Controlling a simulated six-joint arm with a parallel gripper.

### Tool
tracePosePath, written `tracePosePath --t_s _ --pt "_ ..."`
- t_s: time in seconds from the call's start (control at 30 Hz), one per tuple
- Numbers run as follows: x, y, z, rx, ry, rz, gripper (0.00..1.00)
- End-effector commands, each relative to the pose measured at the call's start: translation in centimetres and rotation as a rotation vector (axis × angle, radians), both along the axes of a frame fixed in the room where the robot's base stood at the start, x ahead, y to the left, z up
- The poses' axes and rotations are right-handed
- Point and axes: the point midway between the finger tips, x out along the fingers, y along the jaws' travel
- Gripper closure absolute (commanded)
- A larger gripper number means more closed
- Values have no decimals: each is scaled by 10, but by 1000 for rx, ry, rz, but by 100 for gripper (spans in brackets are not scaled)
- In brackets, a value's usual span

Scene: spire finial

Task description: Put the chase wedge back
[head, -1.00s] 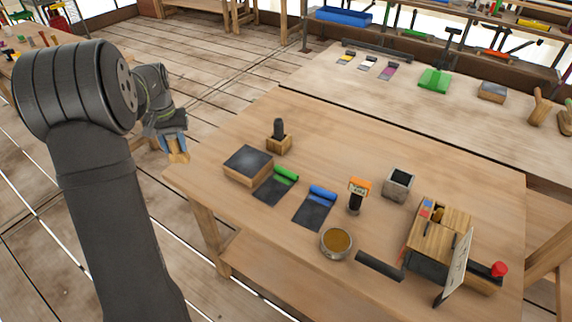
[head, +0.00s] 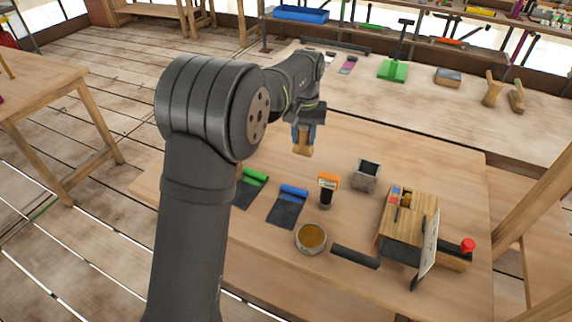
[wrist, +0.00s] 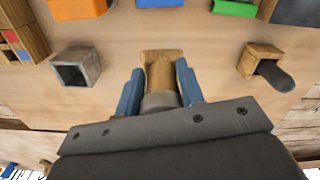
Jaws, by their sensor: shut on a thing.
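My gripper (head: 304,134) is shut on a pale wooden piece with a flared end, which I take to be the chase wedge (head: 303,147). In the wrist view the wedge (wrist: 161,68) sits between the two blue fingers (wrist: 159,84), its flared end pointing away from the palm and a grey round part near the palm. The gripper holds it above the far part of the table. An open grey square box (head: 366,177) stands on the table, right of and nearer than the wedge. It also shows in the wrist view (wrist: 77,68), apart from the wedge.
A wooden block with a dark rounded peg (wrist: 264,62) shows in the wrist view. Nearer stand an orange-topped tool (head: 327,190), blue and green rolls on dark sheets, a round tin (head: 311,238), a dark bar (head: 355,257) and a wooden box with a panel (head: 407,222).

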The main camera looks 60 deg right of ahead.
Motion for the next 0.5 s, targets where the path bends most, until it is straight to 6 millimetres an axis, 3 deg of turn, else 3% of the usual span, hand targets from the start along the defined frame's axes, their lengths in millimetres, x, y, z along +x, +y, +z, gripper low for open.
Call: tracePosePath --t_s 0.1,0.23,0.5 --pt "-26 -5 1 -2 -1 -28 97" --pt "-31 -8 -1 -1 0 -37 97" --pt "21 -24 -35 0 0 -34 97"
